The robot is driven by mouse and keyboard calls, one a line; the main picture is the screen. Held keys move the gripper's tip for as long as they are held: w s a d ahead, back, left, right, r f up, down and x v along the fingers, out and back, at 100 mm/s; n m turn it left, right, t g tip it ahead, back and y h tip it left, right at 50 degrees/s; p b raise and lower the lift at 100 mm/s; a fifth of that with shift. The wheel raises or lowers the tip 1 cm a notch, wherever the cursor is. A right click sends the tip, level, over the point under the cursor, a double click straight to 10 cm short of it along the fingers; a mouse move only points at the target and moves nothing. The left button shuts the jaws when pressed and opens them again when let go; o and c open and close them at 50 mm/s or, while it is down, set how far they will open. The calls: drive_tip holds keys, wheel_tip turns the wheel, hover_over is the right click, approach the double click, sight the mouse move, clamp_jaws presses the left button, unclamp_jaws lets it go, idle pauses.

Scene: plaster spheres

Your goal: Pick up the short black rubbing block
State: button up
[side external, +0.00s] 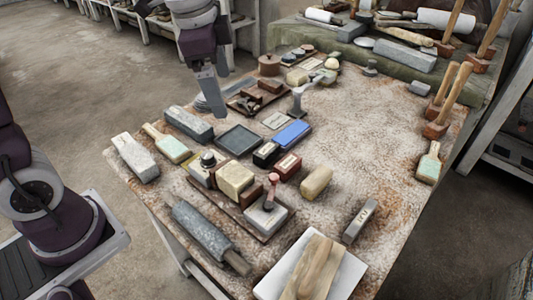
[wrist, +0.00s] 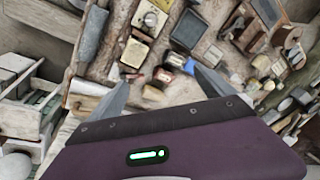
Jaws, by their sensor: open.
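The short black rubbing block (side external: 266,153) lies near the middle of the table in the side view, with a pale label on its face. It sits just behind a dark red block (side external: 287,167) and in front of a blue block (side external: 292,134). In the wrist view a small dark block (wrist: 176,60) shows beyond my fingers, probably the same one. My gripper (side external: 212,108) is open and empty, raised above the table's back left part, apart from the black block. Its two fingers also show in the wrist view (wrist: 161,74).
A dark square tray (side external: 239,141) and a tan block (side external: 235,179) lie close to the black block. A grey metal stand (side external: 300,97) rises behind it. The table's right middle is fairly clear.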

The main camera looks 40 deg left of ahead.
drive_tip(key=w+f+m+g, duration=0.1)
drive_tip(key=w+f+m, duration=0.2)
drive_tip(key=w+f, duration=0.25)
drive_tip(key=m+g, duration=0.1)
drive_tip(key=m, duration=0.2)
approach(267, 148)
drive_tip(key=shift+m+g, duration=0.3)
drive_tip(key=shift+m, duration=0.6)
wheel_tip(267, 148, down, 9)
drive_tip(key=shift+w+a+r, duration=0.1)
drive_tip(key=shift+w+r, duration=0.05)
drive_tip(key=c, duration=1.7)
wheel_tip(267, 148, up, 10)
drive_tip(key=shift+r, duration=0.1)
drive_tip(key=shift+c, duration=0.2)
drive_tip(key=o, duration=1)
drive_tip(key=c, duration=0.8)
